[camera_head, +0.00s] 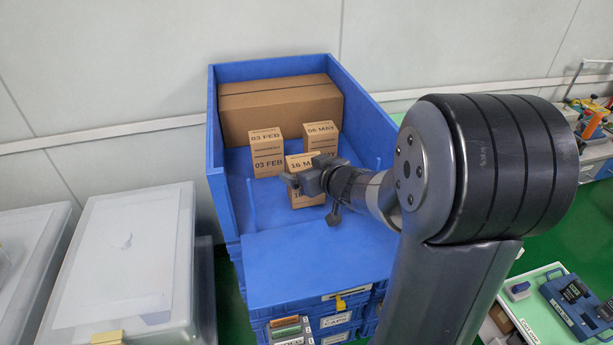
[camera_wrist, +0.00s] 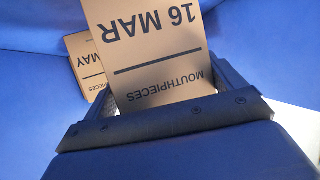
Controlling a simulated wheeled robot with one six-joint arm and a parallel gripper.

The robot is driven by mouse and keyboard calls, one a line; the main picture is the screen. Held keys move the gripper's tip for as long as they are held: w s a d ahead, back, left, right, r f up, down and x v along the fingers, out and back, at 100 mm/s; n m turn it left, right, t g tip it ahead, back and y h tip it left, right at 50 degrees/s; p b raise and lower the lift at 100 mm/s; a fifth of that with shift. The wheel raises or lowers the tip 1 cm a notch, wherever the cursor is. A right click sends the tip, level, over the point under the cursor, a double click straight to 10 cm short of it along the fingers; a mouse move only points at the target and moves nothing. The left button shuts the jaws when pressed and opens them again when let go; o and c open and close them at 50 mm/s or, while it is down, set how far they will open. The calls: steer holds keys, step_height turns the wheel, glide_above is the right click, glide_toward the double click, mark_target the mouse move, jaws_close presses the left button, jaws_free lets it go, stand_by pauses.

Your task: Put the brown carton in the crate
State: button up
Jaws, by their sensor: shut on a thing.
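A brown carton marked 16 MAR (camera_head: 303,164) is between the fingers of my gripper (camera_head: 308,184). In the wrist view the same carton (camera_wrist: 150,50) shows its MOUTHPIECES label, with a finger at each side. My gripper is shut on it, inside the walls of the blue crate (camera_head: 226,195), toward the near side. Whether the carton's base touches the crate floor cannot be told. My gripper and wrist hide part of the carton in the head view.
A 03 FEB carton (camera_head: 266,160) and a 06 MAY carton (camera_head: 320,131) stand in the crate behind. A larger brown box (camera_head: 280,102) lies along its back wall. A lidded clear bin (camera_head: 125,255) stands at left. Free blue floor shows left of the held carton.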

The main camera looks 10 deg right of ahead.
steer(key=shift+f, duration=0.15)
steer(key=shift+f, duration=0.15)
steer(key=o, duration=0.8)
steer(key=shift+r, duration=0.25)
steer(key=shift+s+d+r, duration=0.1)
steer(key=shift+s+r, duration=0.05)
steer(key=shift+s, duration=0.1)
steer(key=p+v, duration=0.3)
steer(key=v, duration=0.8)
steer(key=shift+s+p, duration=0.3)
steer(key=shift+p, duration=0.1)
